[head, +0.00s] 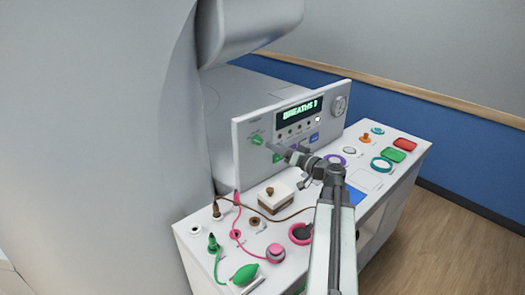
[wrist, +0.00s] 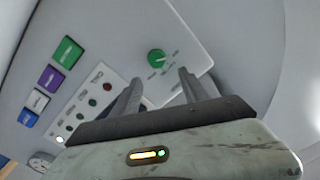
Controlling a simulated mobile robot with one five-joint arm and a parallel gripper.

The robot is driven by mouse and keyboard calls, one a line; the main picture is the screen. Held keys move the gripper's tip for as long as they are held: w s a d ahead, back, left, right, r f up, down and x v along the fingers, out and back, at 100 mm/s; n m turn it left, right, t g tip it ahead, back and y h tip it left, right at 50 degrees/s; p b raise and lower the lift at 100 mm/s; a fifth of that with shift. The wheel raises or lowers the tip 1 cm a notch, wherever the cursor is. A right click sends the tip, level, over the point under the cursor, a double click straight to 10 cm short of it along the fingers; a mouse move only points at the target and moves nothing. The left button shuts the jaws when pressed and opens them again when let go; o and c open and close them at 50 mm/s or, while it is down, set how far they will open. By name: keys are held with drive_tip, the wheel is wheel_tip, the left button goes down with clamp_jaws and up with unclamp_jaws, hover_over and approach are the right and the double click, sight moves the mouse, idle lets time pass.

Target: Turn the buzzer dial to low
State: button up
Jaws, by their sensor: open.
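The buzzer dial appears to be the green round knob (wrist: 157,58) on the upright white panel, with small printed labels around it that are too small to read. In the head view the green knob (head: 256,139) is at the panel's upper left. My gripper (wrist: 162,85) is open and empty in the wrist view. The knob shows just beyond and between its two fingertips, with no visible contact. In the head view my gripper (head: 272,150) is just right of and slightly below the knob.
The white panel (head: 240,165) carries a lit display (head: 298,109), a gauge (head: 340,105) and coloured buttons. A large grey housing stands at the left.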

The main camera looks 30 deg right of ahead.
sight(261, 141)
drive_tip(key=w, duration=0.2)
drive_tip(key=w+a, duration=0.1)
drive_tip(key=w, duration=0.2)
drive_tip(key=w+f, duration=0.1)
drive_tip(key=w, duration=0.1)
drive_tip(key=shift+w+a, duration=0.2)
drive_tip(key=shift+w, duration=0.1)
clamp_jaws()
